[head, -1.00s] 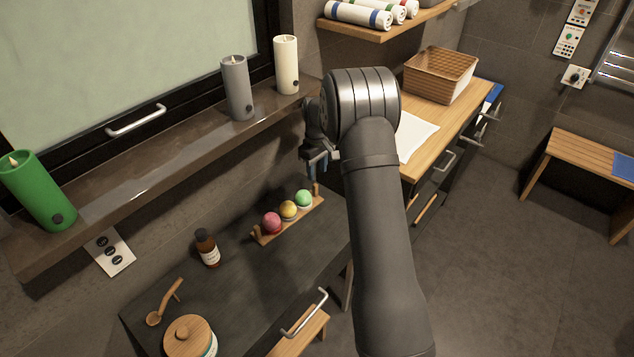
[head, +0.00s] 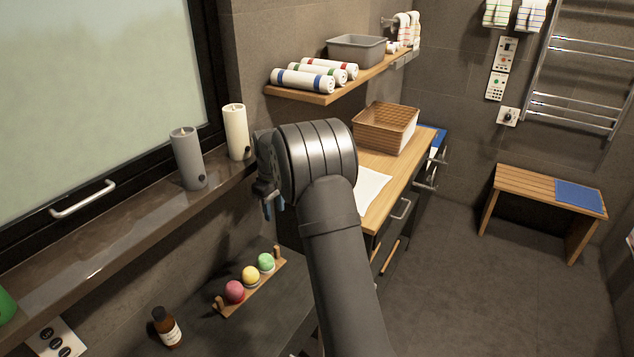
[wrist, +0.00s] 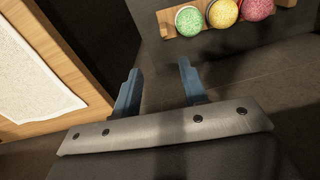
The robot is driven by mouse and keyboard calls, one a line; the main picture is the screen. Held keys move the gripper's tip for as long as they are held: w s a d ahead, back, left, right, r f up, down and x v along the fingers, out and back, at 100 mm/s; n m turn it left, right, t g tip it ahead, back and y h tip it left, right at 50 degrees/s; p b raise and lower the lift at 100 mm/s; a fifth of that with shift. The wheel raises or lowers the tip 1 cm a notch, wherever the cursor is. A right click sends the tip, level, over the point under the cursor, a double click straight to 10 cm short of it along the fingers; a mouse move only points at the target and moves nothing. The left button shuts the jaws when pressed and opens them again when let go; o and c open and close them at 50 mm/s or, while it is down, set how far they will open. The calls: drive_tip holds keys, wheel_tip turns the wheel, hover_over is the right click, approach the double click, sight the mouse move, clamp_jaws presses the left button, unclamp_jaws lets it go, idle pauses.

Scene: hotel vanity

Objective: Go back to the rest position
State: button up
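My gripper (wrist: 158,84) points down in the wrist view, with its two blue fingers apart and nothing between them. In the head view my gripper (head: 272,207) hangs near the window ledge, to the right of the cream candle, and is partly hidden by my wrist. Below it, a wooden holder (head: 224,312) carries a red ball (head: 235,291), a yellow ball (head: 251,275) and a green ball (head: 266,261) on the dark counter. The wrist view also shows the green ball (wrist: 189,20), apart from the fingers.
A grey candle (head: 187,160) and a cream candle (head: 236,133) stand on the ledge (head: 120,220). A brown bottle (head: 167,328) stands on the counter. A wicker basket (head: 386,128) and white cloth (head: 371,190) lie on the wooden top. A bench (head: 520,183) stands right; open floor lies between.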

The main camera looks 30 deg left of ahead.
sight(279, 250)
wheel_tip(279, 250, down, 17)
drive_tip(key=shift+r, duration=0.1)
idle(0.4)
wheel_tip(279, 250, up, 16)
drive_tip(key=r, duration=0.1)
wheel_tip(279, 250, down, 18)
drive_tip(key=shift+r, duration=0.2)
drive_tip(key=d, duration=0.3)
drive_tip(key=s+d, duration=0.1)
drive_tip(key=d, duration=0.7)
drive_tip(key=shift+s+d+r, duration=0.1)
drive_tip(key=shift+s, duration=0.05)
drive_tip(key=shift+r, duration=0.65)
